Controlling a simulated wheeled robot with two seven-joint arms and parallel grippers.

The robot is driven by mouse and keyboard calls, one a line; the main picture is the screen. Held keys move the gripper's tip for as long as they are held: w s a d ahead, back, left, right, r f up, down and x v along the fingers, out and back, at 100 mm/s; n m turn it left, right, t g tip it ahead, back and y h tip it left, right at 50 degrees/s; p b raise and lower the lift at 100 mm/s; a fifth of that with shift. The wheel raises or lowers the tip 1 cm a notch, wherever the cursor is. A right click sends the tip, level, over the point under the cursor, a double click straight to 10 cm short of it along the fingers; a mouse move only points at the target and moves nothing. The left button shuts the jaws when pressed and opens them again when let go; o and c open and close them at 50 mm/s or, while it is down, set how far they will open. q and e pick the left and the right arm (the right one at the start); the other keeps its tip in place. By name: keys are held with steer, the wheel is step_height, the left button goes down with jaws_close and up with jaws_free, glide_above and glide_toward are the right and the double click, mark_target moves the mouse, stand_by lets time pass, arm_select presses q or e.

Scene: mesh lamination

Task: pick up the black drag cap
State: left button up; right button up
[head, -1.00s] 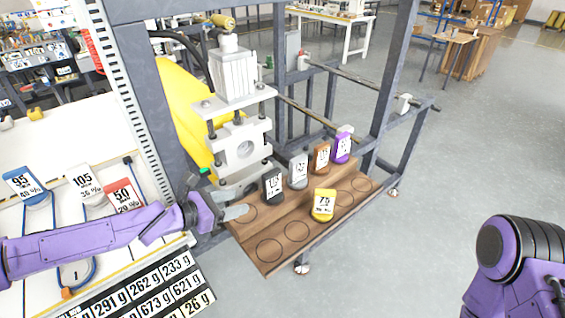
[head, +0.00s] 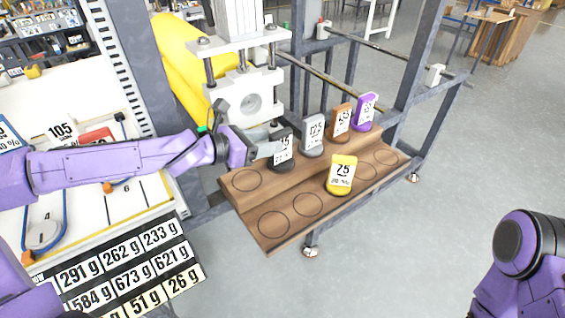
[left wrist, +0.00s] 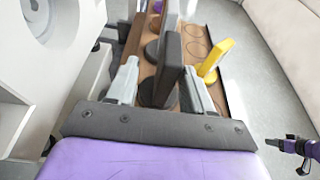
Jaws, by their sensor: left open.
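The black drag cap (head: 283,154) stands upright with a white label on the upper step of the wooden rack (head: 246,207). My left gripper (head: 270,146) reaches in from the left at its height. In the left wrist view the black cap (left wrist: 167,66) stands between the two spread fingers of my left gripper (left wrist: 160,88), with a gap on the right; contact on the left cannot be made out. A small dark and purple part of my right arm shows at the right edge of the left wrist view; its jaws are too small to read.
Grey (head: 313,135), brown (head: 340,122) and purple (head: 366,111) caps stand behind the black one. A yellow cap (head: 341,174) stands on the lower step. A press with a metal block (head: 245,95) rises close to the left. The front-left rack circles are empty.

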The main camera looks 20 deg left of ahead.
mark_target(291, 138)
arm_select(q)
steer(key=w+d+b, duration=0.2)
steer(key=d, duration=0.1)
steer(key=shift+f, duration=0.4)
steer(key=shift+w+d, duration=0.1)
steer(key=shift+w, duration=0.3)
steer(key=shift+s, duration=0.1)
steer(key=shift+c, duration=0.3)
steer(key=shift+s+r, duration=0.1)
steer(key=shift+s, duration=0.1)
steer(key=c, duration=0.5)
jaws_close()
steer(key=shift+w, duration=0.1)
steer(key=shift+r, duration=0.1)
